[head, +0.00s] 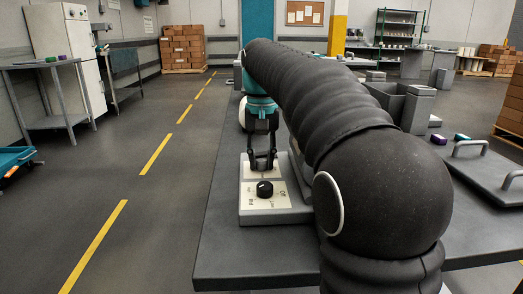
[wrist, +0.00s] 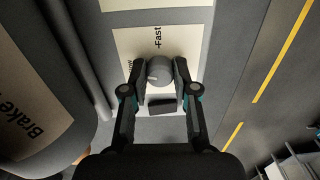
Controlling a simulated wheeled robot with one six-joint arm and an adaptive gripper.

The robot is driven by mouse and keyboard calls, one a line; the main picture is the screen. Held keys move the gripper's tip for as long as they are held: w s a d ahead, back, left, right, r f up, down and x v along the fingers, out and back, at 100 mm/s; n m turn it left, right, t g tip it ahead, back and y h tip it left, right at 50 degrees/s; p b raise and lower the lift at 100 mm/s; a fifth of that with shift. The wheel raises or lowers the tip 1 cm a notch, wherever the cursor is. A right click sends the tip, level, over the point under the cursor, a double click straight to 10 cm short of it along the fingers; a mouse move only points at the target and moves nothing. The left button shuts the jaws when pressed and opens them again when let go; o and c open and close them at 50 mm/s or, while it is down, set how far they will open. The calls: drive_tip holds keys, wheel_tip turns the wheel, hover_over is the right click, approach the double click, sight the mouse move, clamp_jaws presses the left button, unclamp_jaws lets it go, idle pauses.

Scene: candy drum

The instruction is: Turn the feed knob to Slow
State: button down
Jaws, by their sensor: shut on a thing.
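The feed knob, a grey round knob (wrist: 160,70), sits on a pale label plate (wrist: 128,43) in the wrist view. The plate reads "Fast" above the knob; a partly covered word ending in "ow" is at its left. My gripper (wrist: 160,74) is shut on the knob, one finger on each side. In the head view my gripper (head: 262,161) points down at the far part of a grey control box (head: 246,217); its fingers hide the knob there. The knob's pointer setting cannot be read.
A black knob (head: 265,188) on a white plate stands nearer on the same box. A "Brake" label (wrist: 27,95) lies left in the wrist view. A flat lid with handles (head: 490,172) lies at right on the grey table (head: 230,262).

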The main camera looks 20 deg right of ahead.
sight(261, 160)
drive_tip(key=shift+r+n+p, duration=0.1)
drive_tip(key=shift+n+p, duration=0.7)
drive_tip(key=shift+n, duration=0.4)
drive_tip(key=c, duration=0.9)
unclamp_jaws()
wheel_tip(261, 160, up, 12)
drive_tip(key=shift+f, duration=0.1)
